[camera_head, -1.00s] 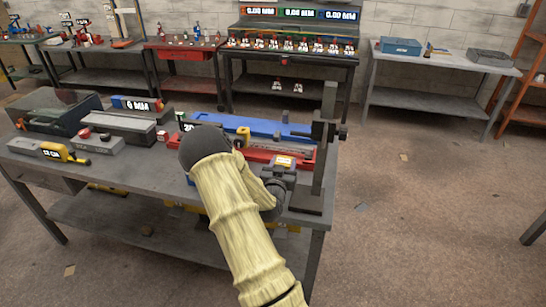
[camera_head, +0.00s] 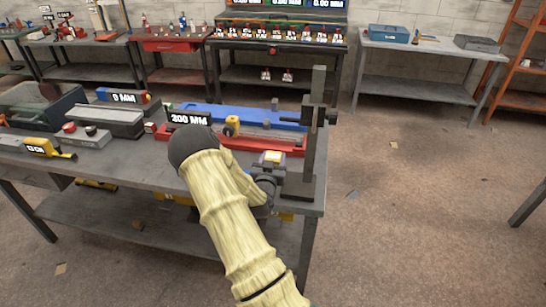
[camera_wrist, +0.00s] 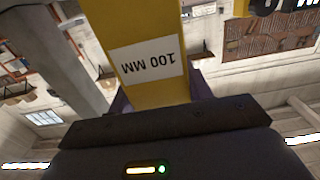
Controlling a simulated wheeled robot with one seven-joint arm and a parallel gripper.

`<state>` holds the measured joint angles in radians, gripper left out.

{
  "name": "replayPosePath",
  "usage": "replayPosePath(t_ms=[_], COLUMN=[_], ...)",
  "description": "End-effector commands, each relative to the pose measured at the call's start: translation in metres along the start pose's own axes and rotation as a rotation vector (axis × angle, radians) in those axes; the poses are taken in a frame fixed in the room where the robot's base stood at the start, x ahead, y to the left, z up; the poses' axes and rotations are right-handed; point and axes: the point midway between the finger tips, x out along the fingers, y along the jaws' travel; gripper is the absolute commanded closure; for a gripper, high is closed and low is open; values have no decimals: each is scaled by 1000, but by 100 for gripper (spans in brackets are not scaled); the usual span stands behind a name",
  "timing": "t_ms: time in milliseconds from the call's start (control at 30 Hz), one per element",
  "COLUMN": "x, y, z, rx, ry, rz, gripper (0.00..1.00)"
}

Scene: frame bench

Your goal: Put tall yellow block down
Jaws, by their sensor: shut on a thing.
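The tall yellow block (camera_wrist: 152,50) fills the middle of the wrist view, with a white "100 MM" label that reads upside down. My gripper (camera_wrist: 160,112) is shut on it. In the head view my gripper (camera_head: 266,178) is at the front right of the workbench (camera_head: 125,165), beside the dark upright stand. A small yellow piece with a pale top, apparently the held block (camera_head: 272,158), shows just above the gripper. My arm hides part of the bench, and I cannot tell whether the block's lower end touches anything.
The dark upright stand (camera_head: 312,130) rises close to the right of my gripper. Behind it lie a red tray (camera_head: 285,145) and a blue tray (camera_head: 205,108), with a "200 MM" sign (camera_head: 188,119). Grey boxes and a yellow "13 CM" tool (camera_head: 45,148) are at the left.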

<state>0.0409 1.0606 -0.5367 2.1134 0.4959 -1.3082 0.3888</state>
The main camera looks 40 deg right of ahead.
Motion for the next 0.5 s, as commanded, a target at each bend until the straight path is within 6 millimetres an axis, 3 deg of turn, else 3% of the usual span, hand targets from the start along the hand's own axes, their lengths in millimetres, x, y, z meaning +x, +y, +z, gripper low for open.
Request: replayPosePath(t_ms=[233, 500], x=[0, 0], y=[0, 0], z=[22, 28], rx=[-1, 0], ry=[4, 4], rz=[0, 1], gripper=[89, 89])
